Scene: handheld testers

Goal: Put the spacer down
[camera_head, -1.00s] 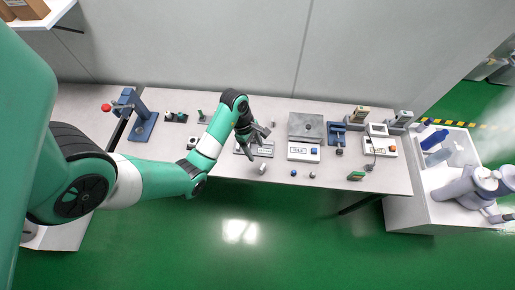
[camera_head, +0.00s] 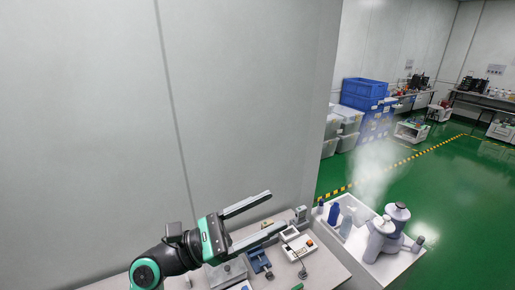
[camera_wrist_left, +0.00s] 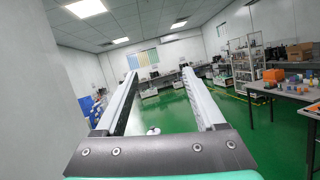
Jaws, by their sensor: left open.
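My left gripper (camera_head: 277,212) is open, its two long fingers spread wide and pointing right in the head view, at the back right of the bench. In the left wrist view the open fingers (camera_wrist_left: 160,75) point out over the room with nothing held between their tips. I cannot make out the spacer in either view. A small pale round shape (camera_wrist_left: 153,130) shows just above the gripper's palm edge in the wrist view; I cannot tell what it is. My right gripper is not in view.
On the bench are a blue fixture (camera_head: 259,262) and a white device with a red button (camera_head: 297,246). The wall (camera_head: 90,130) rises close behind.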

